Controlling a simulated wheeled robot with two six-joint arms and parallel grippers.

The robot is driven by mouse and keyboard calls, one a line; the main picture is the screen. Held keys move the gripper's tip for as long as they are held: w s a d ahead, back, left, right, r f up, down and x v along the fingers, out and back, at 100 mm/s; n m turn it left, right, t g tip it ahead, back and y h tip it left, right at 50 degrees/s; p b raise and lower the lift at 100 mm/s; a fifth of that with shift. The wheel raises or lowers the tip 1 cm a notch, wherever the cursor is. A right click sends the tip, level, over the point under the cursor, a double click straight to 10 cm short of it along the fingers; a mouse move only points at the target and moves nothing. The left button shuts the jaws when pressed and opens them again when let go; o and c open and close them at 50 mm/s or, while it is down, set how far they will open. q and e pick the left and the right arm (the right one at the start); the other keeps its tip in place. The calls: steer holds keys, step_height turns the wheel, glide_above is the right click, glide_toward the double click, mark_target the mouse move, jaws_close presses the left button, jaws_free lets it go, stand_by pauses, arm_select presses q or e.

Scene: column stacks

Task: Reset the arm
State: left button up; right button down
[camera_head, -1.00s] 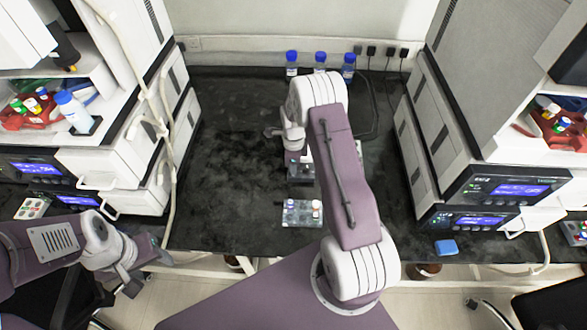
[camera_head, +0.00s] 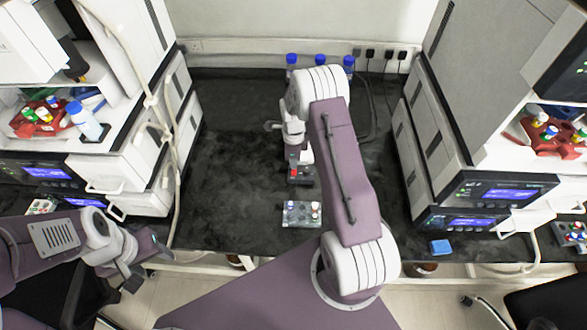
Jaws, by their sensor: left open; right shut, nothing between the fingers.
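My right arm reaches up over the black bench from the bottom. Its gripper (camera_head: 293,160) points down at the middle of the bench, its fingers mostly hidden by the wrist; it is shut and empty. Just below it in the picture is a small dark block (camera_head: 303,179) with a red-topped item (camera_head: 294,173); I cannot tell whether they touch. My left gripper (camera_head: 140,272) is open and empty at the lower left, in front of the bench edge.
Several white instrument stacks (camera_head: 140,150) stand left and right (camera_head: 430,130). Blue-capped bottles (camera_head: 320,62) stand at the back wall, partly behind my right arm. A blue block (camera_head: 440,247) lies at the front right. The bench's left-middle (camera_head: 230,150) is clear.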

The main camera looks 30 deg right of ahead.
steer(key=shift+w+a, duration=0.15)
steer(key=shift+a, duration=0.05)
steer(key=s+a+r+n+t, duration=0.1)
steer(key=a+r+n, duration=0.1)
steer(key=a+r, duration=0.35)
steer(key=s+a+r+n+t, duration=0.1)
steer(key=a+r+n, duration=0.1)
steer(key=r, duration=0.7)
steer(key=s+a+n, duration=0.3)
steer(key=s+n, duration=1.3)
steer(key=n, duration=0.4)
steer(key=shift+s+a+f+g, duration=0.15)
steer(key=shift+s+f+g, duration=0.15)
steer(key=shift+s+g, duration=0.1)
